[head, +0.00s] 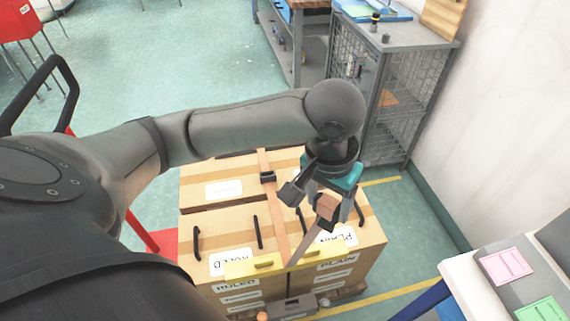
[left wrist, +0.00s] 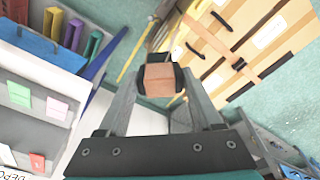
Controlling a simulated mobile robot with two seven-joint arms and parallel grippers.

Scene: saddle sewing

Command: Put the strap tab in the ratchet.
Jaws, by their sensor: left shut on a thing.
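The strap tab (head: 326,207) is a small tan-brown block at the end of a tan strap (head: 308,243). My left gripper (head: 328,210) is shut on it and holds it above the front right of the boxes. In the left wrist view the tab (left wrist: 160,80) sits between the two fingertips. The strap hangs from the tab down towards the boxes' front edge. The ratchet (head: 268,177) looks like a small black buckle on the strap across the box tops, to the left of and beyond my gripper, apart from the tab. My right gripper is not in view.
Cardboard boxes (head: 222,218) with black handles stand stacked below my arm. A yellow edge piece (head: 253,267) lies along their front top edge. A wire-sided cabinet (head: 385,100) stands behind, and a table with coloured cards (head: 506,264) is at the lower right.

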